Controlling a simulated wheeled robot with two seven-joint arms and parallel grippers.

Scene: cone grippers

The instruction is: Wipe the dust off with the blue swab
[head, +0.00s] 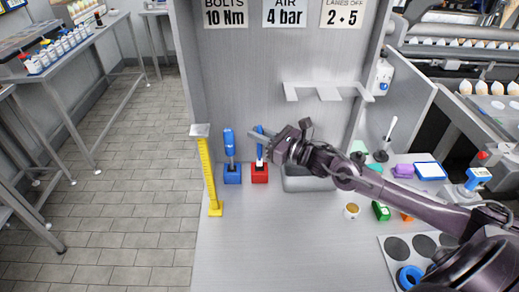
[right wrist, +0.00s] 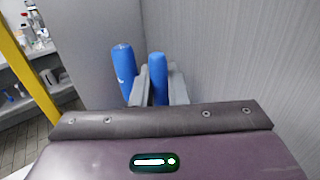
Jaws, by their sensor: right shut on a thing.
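A blue-handled tool with a white lower part (head: 260,156), which looks like the swab, stands upright in a red holder (head: 260,174) near the back wall. My right gripper (head: 262,139) reaches in from the right and is shut on its blue handle. In the right wrist view the held handle (right wrist: 158,80) shows between the grey fingers. A second blue-handled tool (head: 230,144) stands in a blue holder (head: 232,174) just left; its handle (right wrist: 123,70) also shows in the right wrist view, outside the grip. I cannot make out any dust. My left gripper is not in view.
A yellow post (head: 209,175) stands at the bench's left edge. A grey tray (head: 305,182) lies under my right forearm. A wall shelf (head: 325,91) juts out above. Small items, including a green block (head: 381,211), crowd the right side. The front left bench is clear.

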